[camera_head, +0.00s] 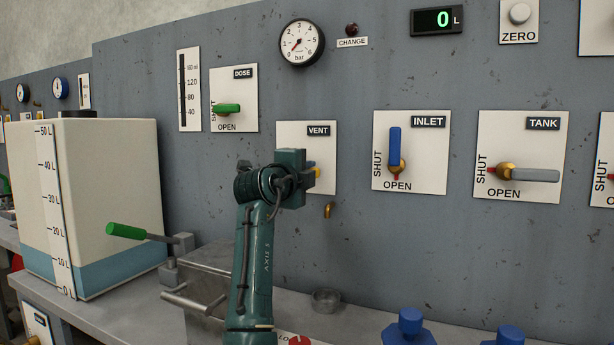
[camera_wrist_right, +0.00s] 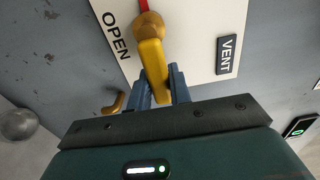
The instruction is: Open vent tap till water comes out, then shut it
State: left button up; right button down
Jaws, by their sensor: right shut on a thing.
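The vent tap's yellow handle (camera_wrist_right: 153,70) lies between the blue fingers of my right gripper (camera_wrist_right: 161,92), which is shut on it. The handle lies sideways, not toward OPEN; its red mark points along the SHUT side, left in the head view. In the head view my right gripper (camera_head: 308,171) covers most of the tap on the VENT panel (camera_head: 322,137), with a little yellow showing. The brass vent spout (camera_head: 328,210) below the panel shows no water; it also shows in the wrist view (camera_wrist_right: 113,104). My left gripper is out of view.
The blue INLET handle (camera_head: 395,145) points up and the grey TANK handle (camera_head: 530,175) points right. A green-handled lever (camera_head: 127,231) sticks out at left. Blue knobs (camera_head: 409,325) stand at the front.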

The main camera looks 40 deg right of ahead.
jog(key=shift+f, duration=0.1)
jog(key=c, duration=1.3)
grip_release()
jog(key=v, duration=1.3)
jog(key=shift+a, duration=0.1)
